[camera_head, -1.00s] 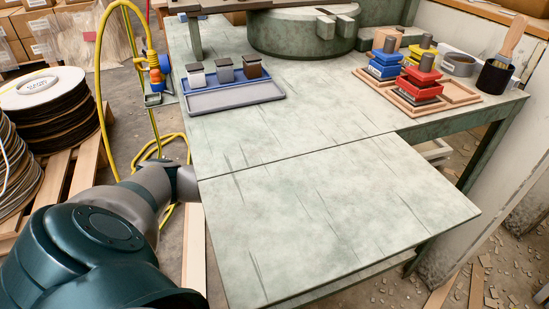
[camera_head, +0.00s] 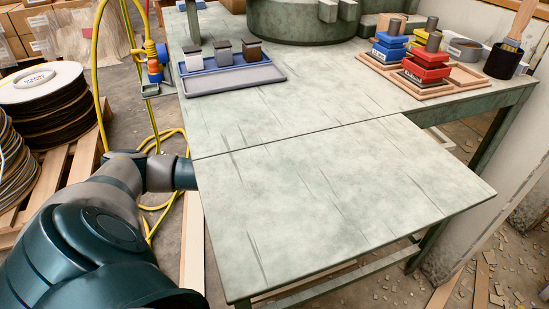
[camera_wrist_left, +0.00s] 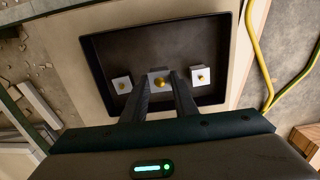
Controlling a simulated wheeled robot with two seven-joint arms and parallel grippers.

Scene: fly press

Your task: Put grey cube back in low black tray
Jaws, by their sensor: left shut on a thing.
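In the left wrist view a low black tray (camera_wrist_left: 97,55) holds light grey cubes with brass knobs. One cube (camera_wrist_left: 121,84) is at the left and one (camera_wrist_left: 200,76) at the right. My left gripper (camera_wrist_left: 161,76) is shut on the middle grey cube (camera_wrist_left: 158,87), with a finger on either side of it. This cube is over the tray between the other two; I cannot tell whether it touches the tray floor. In the head view my left arm reaches behind the table's left edge, so its gripper and the black tray are hidden. My right gripper is not in view.
The green table (camera_head: 330,200) is clear in front. A blue tray (camera_head: 232,79) with several lidded blocks stands at its back left, red and blue blocks (camera_head: 427,68) at its right. A yellow hose (camera_head: 98,80) and cable reels (camera_head: 45,110) are left of the table.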

